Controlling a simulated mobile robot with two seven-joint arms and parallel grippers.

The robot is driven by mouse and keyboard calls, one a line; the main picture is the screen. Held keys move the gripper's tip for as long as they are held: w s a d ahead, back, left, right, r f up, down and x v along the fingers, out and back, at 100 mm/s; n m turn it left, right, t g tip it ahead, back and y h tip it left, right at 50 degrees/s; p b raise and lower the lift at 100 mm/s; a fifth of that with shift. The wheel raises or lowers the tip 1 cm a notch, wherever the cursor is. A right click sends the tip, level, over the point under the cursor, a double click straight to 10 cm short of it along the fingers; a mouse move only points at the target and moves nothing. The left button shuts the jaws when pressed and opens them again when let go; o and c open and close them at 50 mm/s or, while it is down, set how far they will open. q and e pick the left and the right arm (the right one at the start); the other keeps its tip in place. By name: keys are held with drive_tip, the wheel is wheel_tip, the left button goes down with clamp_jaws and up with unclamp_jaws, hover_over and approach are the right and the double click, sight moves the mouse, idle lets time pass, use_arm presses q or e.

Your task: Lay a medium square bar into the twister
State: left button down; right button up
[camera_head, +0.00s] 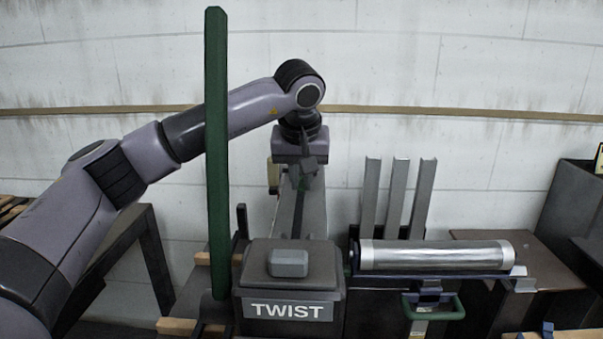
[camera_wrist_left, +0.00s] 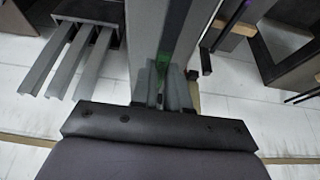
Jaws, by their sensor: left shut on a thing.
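My left gripper (camera_head: 303,182) points down over the long grey channel behind the twister (camera_head: 291,309), a dark box marked TWIST. In the left wrist view its fingers (camera_wrist_left: 165,92) are shut on a narrow green piece (camera_wrist_left: 163,64). Only a small part of this piece shows; I cannot tell its full length or whether it touches the channel. The grey channel (camera_wrist_left: 190,35) runs away from the fingers in the wrist view. Three grey bars (camera_head: 395,198) stand side by side in a rack to the right. My right gripper is not in view.
A tall green lever (camera_head: 216,150) rises left of the twister. A silver cylinder (camera_head: 435,254) lies right of it, above a green handle (camera_head: 433,309). Dark boxes (camera_head: 570,205) stand at far right. A white wall (camera_head: 450,60) closes the back.

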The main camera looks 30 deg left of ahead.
use_arm(q)
drive_tip(key=shift+f, duration=0.25)
drive_tip(key=shift+p, duration=0.3)
idle(0.4)
drive_tip(key=shift+f, duration=0.25)
idle(0.6)
drive_tip(key=c, duration=1.1)
unclamp_jaws()
drive_tip(key=shift+o, duration=0.2)
drive_tip(key=shift+f, duration=0.15)
